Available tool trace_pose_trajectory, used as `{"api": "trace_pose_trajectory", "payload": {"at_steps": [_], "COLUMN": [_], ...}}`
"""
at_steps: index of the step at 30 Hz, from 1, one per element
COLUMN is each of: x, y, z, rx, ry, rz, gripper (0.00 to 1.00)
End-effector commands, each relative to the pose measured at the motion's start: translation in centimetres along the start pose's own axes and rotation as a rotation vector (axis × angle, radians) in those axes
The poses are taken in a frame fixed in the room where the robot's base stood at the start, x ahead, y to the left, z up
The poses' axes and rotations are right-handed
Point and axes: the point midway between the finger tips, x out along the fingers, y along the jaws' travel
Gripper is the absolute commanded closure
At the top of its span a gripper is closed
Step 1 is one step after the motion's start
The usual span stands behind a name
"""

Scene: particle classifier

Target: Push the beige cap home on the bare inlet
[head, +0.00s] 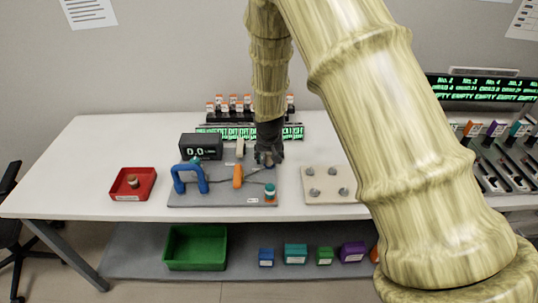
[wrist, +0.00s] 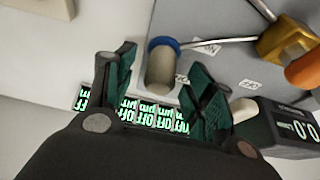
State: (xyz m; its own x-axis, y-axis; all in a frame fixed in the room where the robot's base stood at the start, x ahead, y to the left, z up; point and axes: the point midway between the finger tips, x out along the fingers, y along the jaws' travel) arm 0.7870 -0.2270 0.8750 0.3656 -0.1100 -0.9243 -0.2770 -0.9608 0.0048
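My gripper (wrist: 161,62) is open in the wrist view, with one finger on each side of a beige-grey cylinder (wrist: 160,72) and a visible gap to it. The cylinder has a blue ring (wrist: 163,42) at its far end, where a pale tube meets it. I cannot tell whether this cylinder is the beige cap or the bare inlet, or whether it is seated. In the head view my gripper (head: 268,160) is low over the back right of the grey board (head: 215,201) and hides what is under it. A brownish-beige round piece (head: 132,181) sits in the red tray.
The red tray (head: 147,172) is left of the board. A black 0.0 display (head: 201,146), a blue arched handle (head: 191,177), an orange piece (head: 238,176) and a teal-topped piece (head: 270,192) stand on the board. A beige plate with knobs (head: 315,198) lies to its right.

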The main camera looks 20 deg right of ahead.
Motion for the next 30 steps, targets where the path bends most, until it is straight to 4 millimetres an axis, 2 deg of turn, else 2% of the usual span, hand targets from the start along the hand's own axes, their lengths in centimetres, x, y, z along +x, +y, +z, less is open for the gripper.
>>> {"api": "trace_pose_trajectory", "payload": {"at_steps": [9, 14, 30], "x": [-0.1, -1.1, -8.8], "y": [0.0, 0.0, 0.0], "z": [0.0, -0.1, -0.1], "rx": [0.000, 0.000, 0.001], "ry": [0.001, 0.001, 0.003], "rz": [0.000, 0.000, -0.001], "gripper": [0.42, 0.42, 0.42]}}
